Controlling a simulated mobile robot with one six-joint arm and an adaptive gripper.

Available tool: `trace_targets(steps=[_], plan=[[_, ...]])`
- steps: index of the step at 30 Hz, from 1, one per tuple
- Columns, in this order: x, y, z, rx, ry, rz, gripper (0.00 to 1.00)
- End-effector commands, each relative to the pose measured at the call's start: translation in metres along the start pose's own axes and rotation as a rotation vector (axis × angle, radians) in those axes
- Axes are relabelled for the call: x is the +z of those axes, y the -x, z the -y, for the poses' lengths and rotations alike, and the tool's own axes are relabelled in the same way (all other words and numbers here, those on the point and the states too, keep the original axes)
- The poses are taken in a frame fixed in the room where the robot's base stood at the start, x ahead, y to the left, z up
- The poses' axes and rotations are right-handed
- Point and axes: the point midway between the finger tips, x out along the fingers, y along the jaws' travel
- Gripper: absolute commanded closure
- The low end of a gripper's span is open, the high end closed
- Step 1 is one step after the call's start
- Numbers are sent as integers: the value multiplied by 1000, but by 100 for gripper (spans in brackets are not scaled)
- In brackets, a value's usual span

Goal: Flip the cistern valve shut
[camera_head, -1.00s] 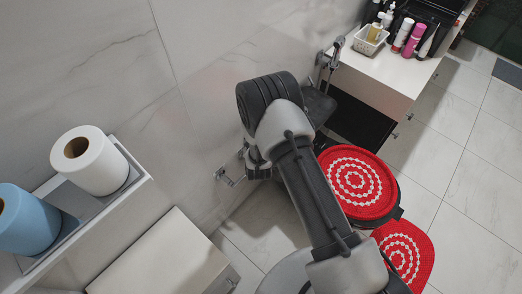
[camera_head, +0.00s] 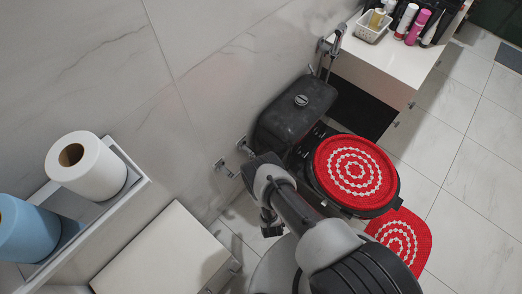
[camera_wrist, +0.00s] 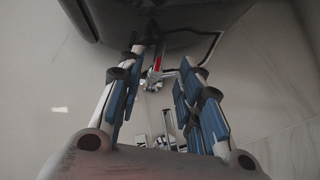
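The cistern valve (camera_wrist: 152,82) is a chrome fitting on the wall with a narrow red lever (camera_wrist: 158,58), seen in the wrist view below the black cistern (camera_wrist: 165,18). My gripper (camera_wrist: 162,62) is open, and its two blue-padded fingers stand on either side of the red lever in that view. I cannot tell how far the fingertips are from the lever, and I see no clear contact. In the head view the cistern (camera_head: 297,108) is uncovered, and my gripper (camera_head: 270,222) is low at its left side, its fingers mostly hidden by my wrist.
Another chrome fitting (camera_head: 224,168) sticks out of the wall left of the cistern. The toilet lid (camera_head: 352,172) has a red cover, and a red mat (camera_head: 402,240) lies below it. A white box (camera_head: 165,250) stands left. A dark hose (camera_wrist: 212,42) curves near the valve.

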Motion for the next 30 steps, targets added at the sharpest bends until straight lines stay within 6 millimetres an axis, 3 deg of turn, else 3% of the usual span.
trace_targets(steps=[6,15,21,30], plan=[[2,-51,3,4,-2,1,67],[1,-108,3,1,-2,-1,67],[1,-125,2,-1,0,0,67],[0,-128,1,-2,0,0,67]])
